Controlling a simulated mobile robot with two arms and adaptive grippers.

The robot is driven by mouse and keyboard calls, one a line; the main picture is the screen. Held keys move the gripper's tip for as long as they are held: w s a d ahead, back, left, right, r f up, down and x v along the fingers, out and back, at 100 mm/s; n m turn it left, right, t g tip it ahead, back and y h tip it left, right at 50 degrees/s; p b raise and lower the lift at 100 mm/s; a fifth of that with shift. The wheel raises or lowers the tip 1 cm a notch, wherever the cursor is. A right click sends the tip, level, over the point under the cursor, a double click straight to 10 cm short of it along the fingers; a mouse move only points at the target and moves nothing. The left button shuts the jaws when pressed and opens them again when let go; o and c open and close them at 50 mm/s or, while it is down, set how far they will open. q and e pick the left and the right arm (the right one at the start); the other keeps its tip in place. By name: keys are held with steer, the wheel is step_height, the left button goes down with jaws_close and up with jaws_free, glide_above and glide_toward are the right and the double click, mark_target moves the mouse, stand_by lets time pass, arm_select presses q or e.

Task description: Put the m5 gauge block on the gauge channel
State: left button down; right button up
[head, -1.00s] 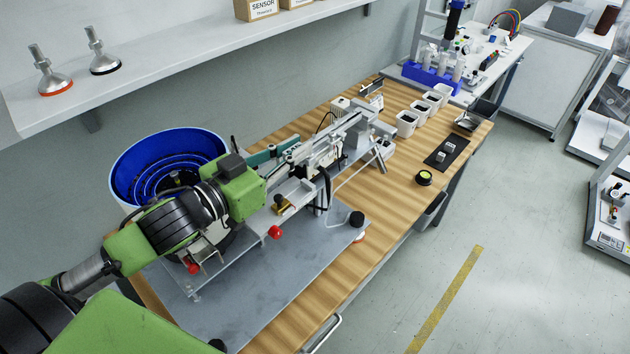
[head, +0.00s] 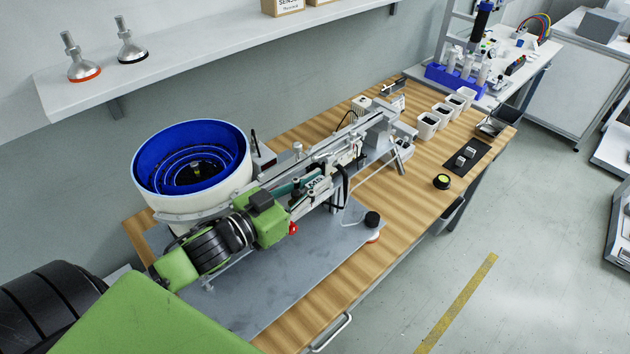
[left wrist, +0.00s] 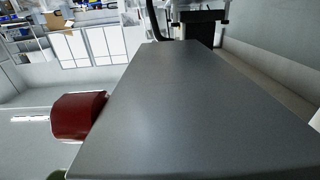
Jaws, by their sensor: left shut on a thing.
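The m5 gauge block (head: 315,183), a pale piece with "M5" on its face, is in my left gripper (head: 303,190), which has teal finger pads. In the head view my left gripper is at the front side of the feeder machine, just below its long rail. Whether the block touches the machine cannot be told. The gauge channel is not clearly told apart from the metal rail (head: 340,143) and the parts around it. In the left wrist view a broad flat grey surface (left wrist: 180,105) fills the middle; its identity is unclear. My right gripper is not in view.
A blue-lined feeder bowl (head: 190,135) stands behind my left arm. Two small grey blocks (head: 466,156) are on a black mat (head: 483,152). A round black-and-yellow item (head: 442,181) and several white bins (head: 428,124) stand on the wooden bench. A red knob (head: 293,228) is close to my gripper.

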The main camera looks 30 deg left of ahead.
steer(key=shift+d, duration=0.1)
arm_select(q)
steer(key=shift+f, duration=0.1)
steer(key=c, duration=2)
jaws_free()
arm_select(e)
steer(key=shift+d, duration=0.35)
arm_select(q)
steer(key=b+v, duration=0.1)
steer(key=v, duration=0.9)
steer(key=shift+s, duration=0.1)
steer(key=shift+b+v, duration=0.3)
steer(key=shift+v, duration=0.6)
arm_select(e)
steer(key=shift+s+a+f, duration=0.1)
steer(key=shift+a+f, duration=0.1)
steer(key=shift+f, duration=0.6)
